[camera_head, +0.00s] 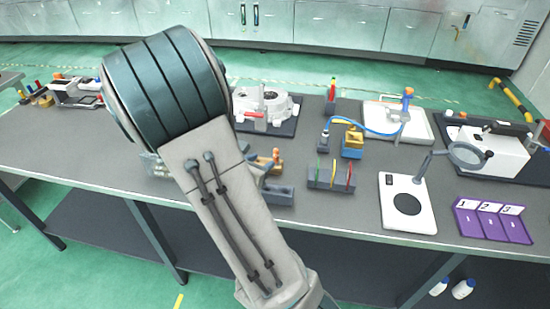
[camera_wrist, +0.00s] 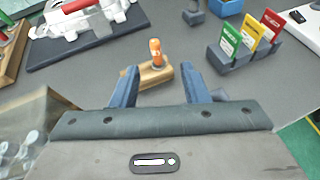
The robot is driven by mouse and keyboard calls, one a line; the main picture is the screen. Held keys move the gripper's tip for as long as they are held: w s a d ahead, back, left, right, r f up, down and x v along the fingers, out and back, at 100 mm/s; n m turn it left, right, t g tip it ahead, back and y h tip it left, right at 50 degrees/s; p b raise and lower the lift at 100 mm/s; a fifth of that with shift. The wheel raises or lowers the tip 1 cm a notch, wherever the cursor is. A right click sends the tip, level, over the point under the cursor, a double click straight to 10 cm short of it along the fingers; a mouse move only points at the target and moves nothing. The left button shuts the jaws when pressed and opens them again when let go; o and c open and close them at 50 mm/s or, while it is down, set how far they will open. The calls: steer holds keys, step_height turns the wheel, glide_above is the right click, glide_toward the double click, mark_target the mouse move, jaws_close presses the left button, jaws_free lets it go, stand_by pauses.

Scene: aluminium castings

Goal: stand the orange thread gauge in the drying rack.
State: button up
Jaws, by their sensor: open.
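The orange thread gauge (camera_wrist: 155,50) appears to be the short orange piece standing upright in a small wooden block (camera_wrist: 152,75). It also shows in the head view (camera_head: 276,155), just beyond my arm. My gripper (camera_wrist: 159,71) is open and empty, with the gauge and block ahead between its blue fingers; I see no contact. A grey slotted rack (camera_wrist: 238,66) stands to the right, holding green, yellow and red cards. A low grey block with recesses (camera_head: 278,195) lies near the front edge, partly hidden by my arm. I cannot tell which of these is the drying rack.
A white casting on a dark plate (camera_head: 268,108) stands behind. A blue hose (camera_head: 365,130) runs to an orange-topped nozzle (camera_head: 406,98) at the back. A magnifier stand (camera_head: 407,205) and a purple numbered mat (camera_head: 490,222) are to the right. Dark table surface lies bare between them.

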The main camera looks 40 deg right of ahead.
mark_target(275, 152)
steer(key=shift+w+f+n, duration=0.15)
steer(key=shift+w+n, duration=0.15)
steer(key=shift+n, duration=0.1)
steer(key=shift+w+d+f+t, duration=0.2)
steer(key=shift+d+t, duration=0.05)
steer(key=shift+t, duration=0.05)
steer(key=x, duration=0.8)
steer(key=shift+p+x, duration=0.7)
steer(key=shift+x, duration=1.85)
steer(key=shift+s+f, duration=0.1)
jaws_close()
